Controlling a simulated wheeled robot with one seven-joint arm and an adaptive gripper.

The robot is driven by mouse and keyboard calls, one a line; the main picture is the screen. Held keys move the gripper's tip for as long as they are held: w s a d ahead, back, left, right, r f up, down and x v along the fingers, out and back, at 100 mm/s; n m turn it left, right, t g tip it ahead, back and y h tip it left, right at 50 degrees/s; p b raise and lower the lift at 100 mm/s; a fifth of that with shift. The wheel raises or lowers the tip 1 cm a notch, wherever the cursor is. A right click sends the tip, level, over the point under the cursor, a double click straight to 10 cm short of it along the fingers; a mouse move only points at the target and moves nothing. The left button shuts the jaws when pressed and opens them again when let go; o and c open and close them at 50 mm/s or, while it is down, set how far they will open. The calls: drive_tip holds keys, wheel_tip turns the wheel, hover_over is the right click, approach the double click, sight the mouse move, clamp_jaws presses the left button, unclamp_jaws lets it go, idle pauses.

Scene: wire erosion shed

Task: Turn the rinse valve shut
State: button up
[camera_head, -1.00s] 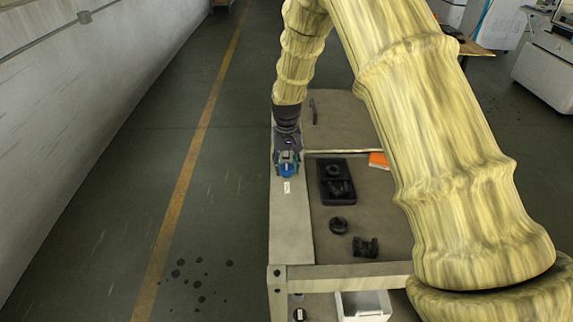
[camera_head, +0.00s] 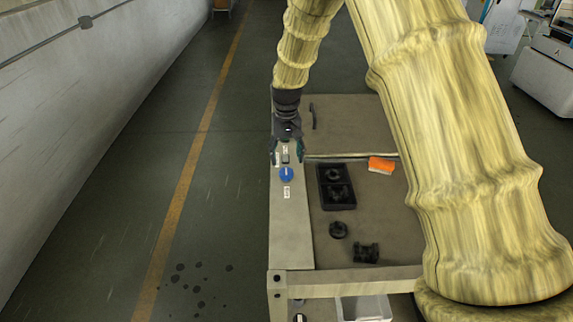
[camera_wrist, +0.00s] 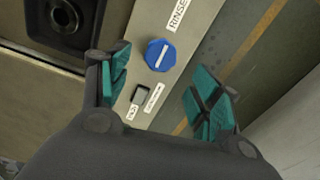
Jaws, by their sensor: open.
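The rinse valve is a blue knob (camera_head: 286,174) with a white line on top, on the pale strip along the left side of the bench. In the head view its line runs roughly along the strip. In the wrist view the knob (camera_wrist: 160,55) is fully visible, beside a RINSE label (camera_wrist: 179,14). My gripper (camera_head: 287,154) is open and empty, just beyond the knob and apart from it. In the wrist view the teal-padded fingers (camera_wrist: 160,87) are spread wide, with the knob ahead of the gap between them.
A small dark switch (camera_wrist: 140,94) with labels sits next to the knob, between my fingers in the picture. A black tray (camera_head: 337,196), a black ring (camera_head: 338,229), a black block (camera_head: 366,250) and an orange piece (camera_head: 381,165) lie on the bench to the right.

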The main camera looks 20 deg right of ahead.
sight(287, 171)
drive_tip(key=shift+r, duration=2.9)
